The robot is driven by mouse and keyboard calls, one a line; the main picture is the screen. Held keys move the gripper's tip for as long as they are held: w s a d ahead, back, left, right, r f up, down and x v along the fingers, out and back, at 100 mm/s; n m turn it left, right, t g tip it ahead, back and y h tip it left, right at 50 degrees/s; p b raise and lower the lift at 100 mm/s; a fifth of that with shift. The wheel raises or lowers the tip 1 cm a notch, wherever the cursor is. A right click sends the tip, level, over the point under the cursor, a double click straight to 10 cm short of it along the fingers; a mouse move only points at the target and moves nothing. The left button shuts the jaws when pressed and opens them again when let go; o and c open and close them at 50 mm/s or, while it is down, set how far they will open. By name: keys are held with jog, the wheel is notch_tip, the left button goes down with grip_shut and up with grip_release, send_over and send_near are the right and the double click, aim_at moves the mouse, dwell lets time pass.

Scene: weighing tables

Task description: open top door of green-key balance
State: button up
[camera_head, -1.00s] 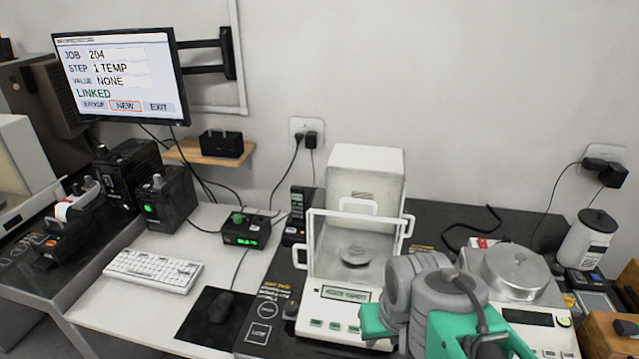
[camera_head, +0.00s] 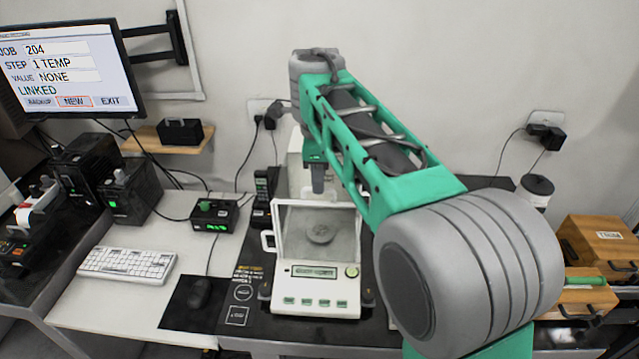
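The green-key balance (camera_head: 316,299) stands on the dark mat, with a glass draft shield, a round pan (camera_head: 320,233) inside, a small display and a row of green keys. A white side handle (camera_head: 267,241) sticks out at its left. My gripper (camera_head: 318,187) points down at the top of the shield, by the top door's handle. My forearm and gripper hide much of the top and the column behind. I cannot tell whether the gripper touches the handle, or whether its fingers are open or shut.
A black box with a green knob (camera_head: 214,216) and a dark handset (camera_head: 262,190) stand left of the balance. The keyboard (camera_head: 128,264) and mouse (camera_head: 200,292) lie farther left. Wooden boxes (camera_head: 597,241) stand at the right. My arm hides the right-hand balance.

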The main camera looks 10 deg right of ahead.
jog(key=shift+w+d+f, duration=0.1)
jog(key=shift+w+f, duration=0.05)
jog(key=shift+f, duration=0.45)
jog(key=shift+w+f, duration=0.1)
jog(key=shift+f, duration=0.5)
grip_shut()
dwell(0.5)
